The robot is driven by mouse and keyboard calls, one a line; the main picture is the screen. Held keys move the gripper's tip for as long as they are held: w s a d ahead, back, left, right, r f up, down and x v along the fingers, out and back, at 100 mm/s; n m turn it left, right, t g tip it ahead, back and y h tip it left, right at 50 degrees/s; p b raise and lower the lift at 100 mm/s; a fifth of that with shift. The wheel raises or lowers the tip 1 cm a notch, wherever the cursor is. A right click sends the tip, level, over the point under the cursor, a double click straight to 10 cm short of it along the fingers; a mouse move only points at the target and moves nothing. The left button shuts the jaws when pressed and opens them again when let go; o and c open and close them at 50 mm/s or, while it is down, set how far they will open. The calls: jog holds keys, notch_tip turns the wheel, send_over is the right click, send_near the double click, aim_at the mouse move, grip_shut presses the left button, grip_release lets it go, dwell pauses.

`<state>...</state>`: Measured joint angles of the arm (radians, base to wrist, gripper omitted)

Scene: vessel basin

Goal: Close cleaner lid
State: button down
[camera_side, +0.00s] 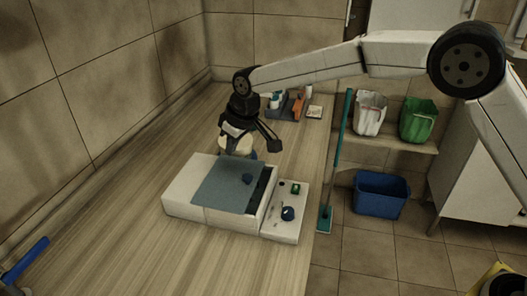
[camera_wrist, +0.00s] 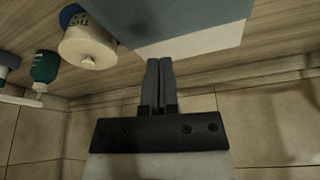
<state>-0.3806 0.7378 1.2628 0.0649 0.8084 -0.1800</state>
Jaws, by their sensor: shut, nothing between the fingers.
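The cleaner is a white box (camera_side: 183,190) on the wooden counter. In the wrist view, a blue-grey panel (camera_wrist: 190,14) with a white part (camera_wrist: 200,40) lies just beyond the fingertips. My gripper (camera_wrist: 159,62) is shut and empty, its fingers together. In the side view it is behind the box's far edge, with its fingertips hidden; contact cannot be told.
A white, blue-banded container (camera_wrist: 88,45) stands close to my gripper, with a green bottle (camera_wrist: 45,67) beyond. A side panel with a dark knob (camera_side: 288,213) adjoins the box's right. A caddy (camera_side: 290,105) stands farther back.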

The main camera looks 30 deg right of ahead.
aim_at(256, 183)
jog(key=x, duration=0.6)
jog(key=shift+f, duration=0.15)
jog(key=shift+s+d, duration=0.5)
jog(key=shift+s, duration=0.35)
jog(key=shift+s+d, duration=0.45)
jog(key=shift+s, duration=0.35)
jog(key=shift+s+d, duration=1.35)
jog(key=shift+d, duration=0.05)
jog(key=shift+s+d, duration=0.1)
jog(key=shift+s, duration=0.05)
jog(key=shift+f, duration=0.1)
